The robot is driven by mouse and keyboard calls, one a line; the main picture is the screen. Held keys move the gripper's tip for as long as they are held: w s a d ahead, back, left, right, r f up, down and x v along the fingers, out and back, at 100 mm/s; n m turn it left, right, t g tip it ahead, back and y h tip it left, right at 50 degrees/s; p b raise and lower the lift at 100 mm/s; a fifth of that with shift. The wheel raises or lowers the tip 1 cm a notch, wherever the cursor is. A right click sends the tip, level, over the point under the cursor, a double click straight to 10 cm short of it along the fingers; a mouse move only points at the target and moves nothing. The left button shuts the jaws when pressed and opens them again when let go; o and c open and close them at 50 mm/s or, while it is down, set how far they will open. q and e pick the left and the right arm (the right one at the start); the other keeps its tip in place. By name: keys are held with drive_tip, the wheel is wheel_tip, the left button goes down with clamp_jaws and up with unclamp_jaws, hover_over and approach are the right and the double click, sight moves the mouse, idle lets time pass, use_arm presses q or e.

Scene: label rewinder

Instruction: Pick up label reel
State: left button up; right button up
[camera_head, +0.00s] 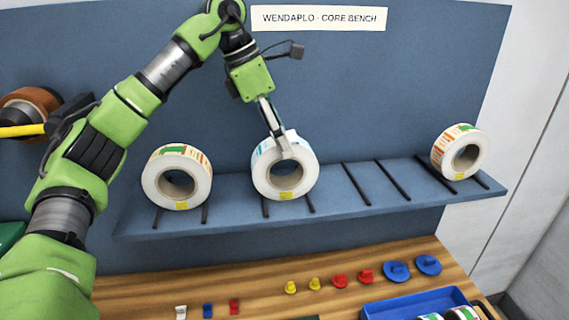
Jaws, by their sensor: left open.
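Three white label reels stand upright on a blue shelf (330,207) against the blue back panel. The left reel (152,183) has green and orange print on its rim, the middle reel (303,178) has blue print, and the right reel (472,138) has orange and green print. My left gripper (279,143) points down at the top of the middle reel. Its fingers overlap the reel's upper rim in the picture; I cannot tell whether they touch. It is open, with the reel still on the shelf. My right gripper is not in view.
Dark rod pairs on the shelf mark the reel places, with empty rods (356,184) between the middle and right reels. Below, a wooden bench (262,268) carries several small coloured plugs (339,281) and a blue tray (385,308). A brown roll (30,100) is at far left.

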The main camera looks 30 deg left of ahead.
use_arm(q)
drive_tip(key=shift+x, duration=1.1)
drive_tip(key=shift+a, duration=0.1)
clamp_jaws()
drive_tip(key=shift+r, duration=0.1)
drive_tip(key=shift+w, duration=0.1)
